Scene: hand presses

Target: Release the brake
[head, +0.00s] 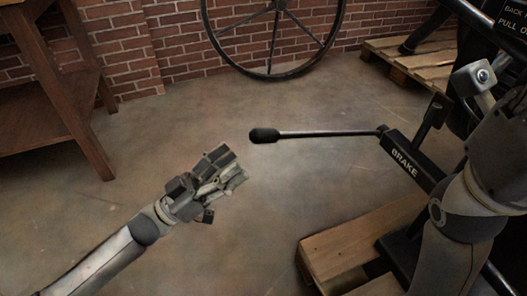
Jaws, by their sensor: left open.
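The brake lever is a thin dark rod with a black knob (264,135) at its left end. It runs nearly level to the right and joins a black block (411,159) marked "BRAKE". My left gripper (234,172) is open and empty, just left of and below the knob in the picture. It does not appear to touch the knob. My right arm (462,215) comes in at the right edge and covers part of the press. Its gripper cannot be made out.
The press (436,110) stands at the right on a wooden pallet (335,245). Another pallet (432,60) lies behind. A large wheel (270,75) leans at the brick wall (150,35). A wooden table (75,110) stands at the left. The floor between is clear.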

